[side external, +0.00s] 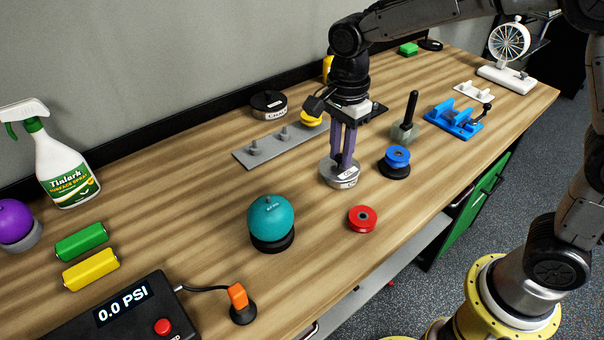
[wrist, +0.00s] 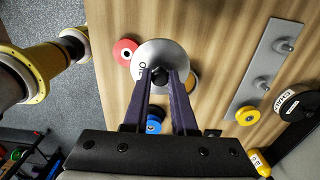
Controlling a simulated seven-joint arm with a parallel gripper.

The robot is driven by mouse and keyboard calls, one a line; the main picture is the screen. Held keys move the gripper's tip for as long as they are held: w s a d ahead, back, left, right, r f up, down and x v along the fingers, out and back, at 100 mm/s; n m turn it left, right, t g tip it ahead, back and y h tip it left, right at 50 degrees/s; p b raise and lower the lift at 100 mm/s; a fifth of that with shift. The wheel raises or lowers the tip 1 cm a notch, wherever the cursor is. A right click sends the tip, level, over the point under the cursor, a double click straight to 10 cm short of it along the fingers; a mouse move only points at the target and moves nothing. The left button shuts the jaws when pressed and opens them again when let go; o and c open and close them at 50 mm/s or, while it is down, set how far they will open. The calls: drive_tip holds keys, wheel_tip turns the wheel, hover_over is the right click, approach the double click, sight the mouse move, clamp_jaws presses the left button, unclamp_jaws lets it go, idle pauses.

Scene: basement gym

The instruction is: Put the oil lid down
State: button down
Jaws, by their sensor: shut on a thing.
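The oil lid (wrist: 160,56) is a round pale grey disc with a black knob and an "OIL" label. My gripper (wrist: 160,78) is shut on the knob, and the lid hangs below the fingertips. In the side view my gripper (side external: 344,162) points straight down, with the grey lid (side external: 328,168) at its tips. In the wrist view a round tan-centred thing (wrist: 194,84), perhaps the open tin, is partly hidden behind the right finger.
A red disc (side external: 362,219) and a blue spool (side external: 397,158) lie close by. A teal ball-shaped object (side external: 271,222) stands on a black base to the left. A grey peg plate (side external: 258,149) and chalk tin (side external: 268,104) are behind.

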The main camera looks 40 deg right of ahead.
drive_tip(key=w+f, duration=0.2)
drive_tip(key=w+a+f, duration=0.1)
drive_tip(key=w+f, duration=0.1)
drive_tip(key=w, duration=0.1)
drive_tip(key=w+a+f, duration=0.1)
drive_tip(key=w+f, duration=0.1)
drive_tip(key=w, duration=0.1)
drive_tip(key=shift+w+f, duration=0.2)
drive_tip(key=shift+f, duration=0.2)
drive_tip(key=shift+w+a+f, duration=0.15)
drive_tip(key=shift+w+f, duration=0.4)
drive_tip(key=shift+f, duration=1.65)
drive_tip(key=shift+f, duration=0.1)
drive_tip(key=c, duration=0.7)
unclamp_jaws()
wheel_tip(320, 180, up, 12)
drive_tip(key=shift+r, duration=0.15)
